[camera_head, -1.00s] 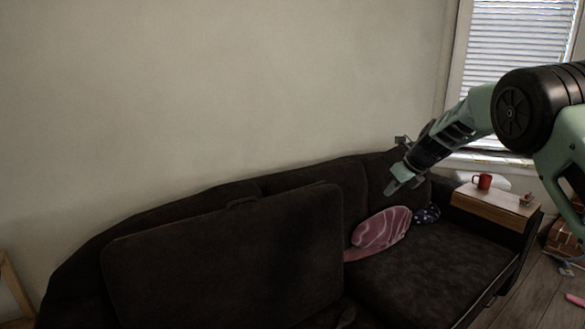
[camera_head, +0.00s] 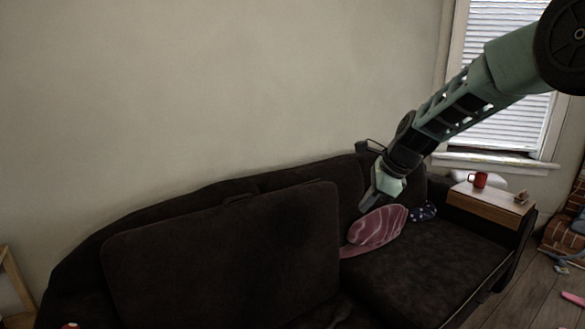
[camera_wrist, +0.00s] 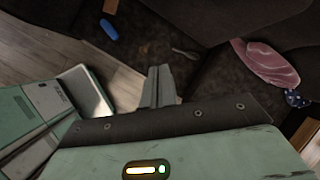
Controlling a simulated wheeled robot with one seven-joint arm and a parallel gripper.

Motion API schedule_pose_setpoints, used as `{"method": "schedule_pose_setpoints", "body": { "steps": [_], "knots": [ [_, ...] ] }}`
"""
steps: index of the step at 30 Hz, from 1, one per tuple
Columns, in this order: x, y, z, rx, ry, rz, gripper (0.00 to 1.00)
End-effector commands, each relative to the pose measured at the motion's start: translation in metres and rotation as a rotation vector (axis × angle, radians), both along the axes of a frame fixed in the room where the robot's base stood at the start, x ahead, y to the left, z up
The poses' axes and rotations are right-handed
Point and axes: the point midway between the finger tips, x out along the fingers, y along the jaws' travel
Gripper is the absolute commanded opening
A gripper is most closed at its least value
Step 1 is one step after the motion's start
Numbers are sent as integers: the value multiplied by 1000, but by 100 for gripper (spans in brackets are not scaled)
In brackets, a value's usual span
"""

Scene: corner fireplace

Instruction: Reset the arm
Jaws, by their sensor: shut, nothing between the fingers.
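My gripper (camera_head: 367,203) hangs above the dark sofa in the head view, in front of its back and just above and left of the pink cushion in the picture. It is shut and holds nothing. In the wrist view my gripper (camera_wrist: 158,84) shows as two grey fingers pressed together, with dark sofa fabric and floor beyond them. My arm reaches in from the upper right.
The dark sofa (camera_head: 425,280) carries a pink patterned cushion (camera_head: 377,228) and a dark dotted cushion (camera_head: 424,211). A red mug (camera_head: 478,180) stands on a wooden armrest tray (camera_head: 487,206). Open wall space is above the sofa.

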Motion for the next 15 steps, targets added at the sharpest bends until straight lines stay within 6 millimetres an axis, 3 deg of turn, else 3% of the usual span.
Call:
{"method": "schedule_pose_setpoints", "body": {
  "steps": [5, 9, 12, 15],
  "knots": [
    [-98, 53, 12, -114, -81, 498, 0],
    [-197, 81, 14, -225, -177, 1009, 0],
    [-269, 85, 11, -304, -249, 1388, 0],
    [-331, 76, 3, -374, -311, 1744, 0]
  ]
}}
